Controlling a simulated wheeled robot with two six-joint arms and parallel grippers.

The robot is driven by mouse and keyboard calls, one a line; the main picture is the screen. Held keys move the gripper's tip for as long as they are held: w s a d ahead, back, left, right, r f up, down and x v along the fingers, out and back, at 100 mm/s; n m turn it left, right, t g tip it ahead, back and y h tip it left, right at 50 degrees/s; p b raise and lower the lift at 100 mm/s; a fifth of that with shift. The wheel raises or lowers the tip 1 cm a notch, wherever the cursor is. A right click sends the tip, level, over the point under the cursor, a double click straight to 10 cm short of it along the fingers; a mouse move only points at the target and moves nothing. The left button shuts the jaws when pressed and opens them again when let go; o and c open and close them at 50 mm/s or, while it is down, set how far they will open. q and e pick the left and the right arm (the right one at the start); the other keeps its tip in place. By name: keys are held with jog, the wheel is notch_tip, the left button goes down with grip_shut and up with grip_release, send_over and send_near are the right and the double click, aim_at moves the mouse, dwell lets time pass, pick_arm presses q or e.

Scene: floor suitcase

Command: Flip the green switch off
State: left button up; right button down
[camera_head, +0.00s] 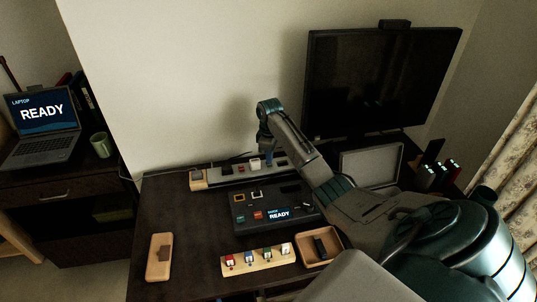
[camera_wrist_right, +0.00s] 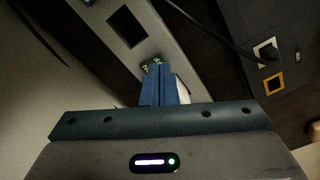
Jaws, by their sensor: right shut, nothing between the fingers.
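The grey power strip (camera_head: 226,174) lies along the back of the dark desk; it crosses the right wrist view (camera_wrist_right: 97,13) at a slant. My right gripper (camera_head: 268,160) points down over the strip with its fingers together and nothing between them. In the right wrist view the blue fingertips (camera_wrist_right: 163,72) are right at a green switch (camera_wrist_right: 152,66) with pale marks. The fingers hide part of the switch, and I cannot tell whether they touch it or which way it is tipped. My left gripper is in neither view.
A black control box (camera_head: 260,221) with a lit READY screen sits in front of the strip. A wooden strip of coloured switches (camera_head: 257,262), a small tray (camera_head: 318,262) and a wooden block (camera_head: 159,257) lie nearer. A monitor (camera_head: 378,80) stands behind right. A dark cable (camera_wrist_right: 208,28) passes near the fingers.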

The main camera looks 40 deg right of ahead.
aim_at(269, 165)
jog(key=shift+s+f+b, duration=0.1)
jog(key=shift+f+b, duration=0.25)
jog(key=shift+f, duration=0.75)
dwell(0.6)
jog(key=shift+r+p, duration=0.95)
jog(key=shift+p, duration=0.25)
notch_tip(269, 165, up, 2)
jog(key=shift+p, duration=1)
jog(key=shift+r+p, duration=1.55)
jog(key=shift+p, duration=0.2)
jog(key=shift+r, duration=0.1)
